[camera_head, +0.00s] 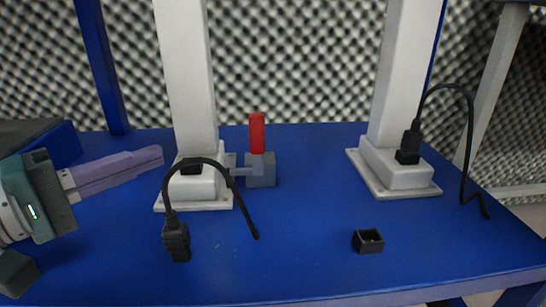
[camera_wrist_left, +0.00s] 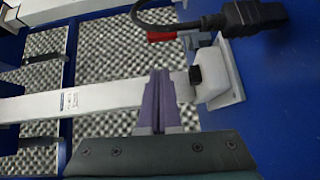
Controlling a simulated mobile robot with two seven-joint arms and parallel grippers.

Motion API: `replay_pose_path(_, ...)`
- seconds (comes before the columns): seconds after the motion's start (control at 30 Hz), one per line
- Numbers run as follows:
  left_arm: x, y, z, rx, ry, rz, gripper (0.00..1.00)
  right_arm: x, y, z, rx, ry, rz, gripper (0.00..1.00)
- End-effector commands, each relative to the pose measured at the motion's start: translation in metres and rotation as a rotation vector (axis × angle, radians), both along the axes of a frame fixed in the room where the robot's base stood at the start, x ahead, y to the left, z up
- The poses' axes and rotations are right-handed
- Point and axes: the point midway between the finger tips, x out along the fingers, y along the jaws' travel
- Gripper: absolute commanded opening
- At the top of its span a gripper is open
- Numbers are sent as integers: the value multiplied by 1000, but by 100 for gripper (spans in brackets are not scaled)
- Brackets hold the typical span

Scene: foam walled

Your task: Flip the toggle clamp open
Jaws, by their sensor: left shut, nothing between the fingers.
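The toggle clamp has a grey body (camera_head: 262,172) and a red handle (camera_head: 257,133) that stands upright. A grey arm reaches from the body left toward the foot of the left white post. In the left wrist view the red handle (camera_wrist_left: 162,37) shows at the top, partly behind a black cable. My left gripper (camera_head: 159,155) is shut and empty, its purple fingers together, left of the left post and apart from the clamp. Its fingertips (camera_wrist_left: 160,75) also show in the left wrist view. My right gripper is not in view.
The left white post (camera_head: 187,70) stands between my left gripper and the clamp. A black cable with a plug (camera_head: 176,240) hangs in front of it. A right white post (camera_head: 400,80) with another cable (camera_head: 468,130) and a small black box (camera_head: 368,241) are on the blue table (camera_head: 310,220).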

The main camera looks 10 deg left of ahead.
Motion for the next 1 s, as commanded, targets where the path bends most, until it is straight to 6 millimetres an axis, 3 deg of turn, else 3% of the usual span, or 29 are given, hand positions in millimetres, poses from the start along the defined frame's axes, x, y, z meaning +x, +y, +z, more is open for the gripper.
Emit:
replay_pose_path(0.03, 3, 5, -12, -22, -4, 16, 0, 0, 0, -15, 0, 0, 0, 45)
replay_pose_path(0.1, 5, 10, -14, -44, -10, 33, 0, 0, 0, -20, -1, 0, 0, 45)
replay_pose_path(0.67, 12, 10, -13, -63, -13, 44, 0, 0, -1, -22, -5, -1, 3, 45)
replay_pose_path(1.0, 68, -20, -15, -63, -16, 43, 0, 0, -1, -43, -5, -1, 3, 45)
